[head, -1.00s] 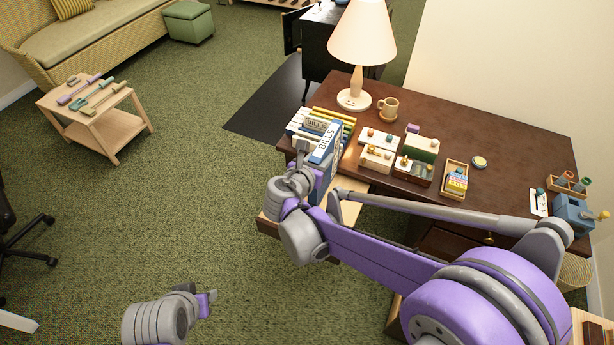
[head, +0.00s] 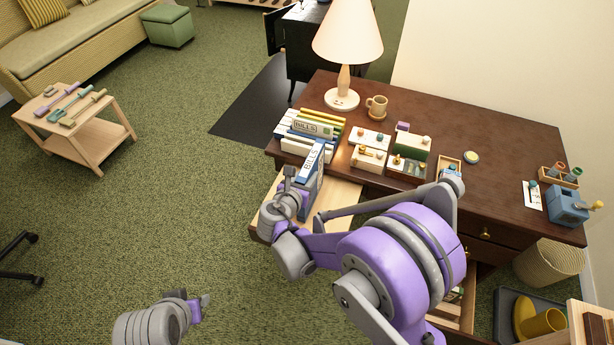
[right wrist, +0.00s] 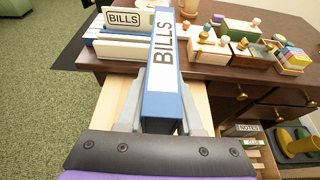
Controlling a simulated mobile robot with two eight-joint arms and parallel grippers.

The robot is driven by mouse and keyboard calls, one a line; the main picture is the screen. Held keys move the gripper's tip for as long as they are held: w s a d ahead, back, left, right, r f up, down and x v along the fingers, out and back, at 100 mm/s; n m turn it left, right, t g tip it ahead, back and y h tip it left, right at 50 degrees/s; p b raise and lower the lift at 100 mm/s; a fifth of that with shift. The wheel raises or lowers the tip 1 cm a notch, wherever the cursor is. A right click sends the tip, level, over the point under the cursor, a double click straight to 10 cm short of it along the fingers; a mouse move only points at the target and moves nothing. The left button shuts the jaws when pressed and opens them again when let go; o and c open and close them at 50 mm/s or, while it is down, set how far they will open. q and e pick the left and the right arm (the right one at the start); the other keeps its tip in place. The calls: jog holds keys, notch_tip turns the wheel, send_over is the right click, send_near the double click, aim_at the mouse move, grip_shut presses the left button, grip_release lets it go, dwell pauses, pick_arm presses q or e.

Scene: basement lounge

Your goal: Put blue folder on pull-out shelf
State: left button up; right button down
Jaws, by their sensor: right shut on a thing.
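The blue folder (head: 314,165), with a white spine labelled BILLS, is upright in my right gripper (head: 299,195). In the right wrist view the folder (right wrist: 160,105) sits between both fingers (right wrist: 160,118), spine toward the camera. The pale wooden pull-out shelf (head: 341,194) extends from the desk's left front, below and around the folder. I cannot tell whether the folder's bottom edge touches the shelf; the gripper hides it. My left gripper (head: 203,304) is low over the carpet at the left, far from the desk; its finger gap is unclear.
On the dark desk (head: 490,187), a stack of binders (head: 310,128) with another BILLS label stands just behind the folder. A lamp (head: 341,98), a mug (head: 377,105) and several small boxes stand nearby. An open lower drawer (head: 462,312) is at the right. Carpet left of the shelf is clear.

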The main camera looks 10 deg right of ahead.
jog(key=shift+f, duration=0.1)
jog(key=shift+f, duration=0.15)
jog(key=c, duration=0.6)
grip_release()
jog(key=shift+o, duration=0.2)
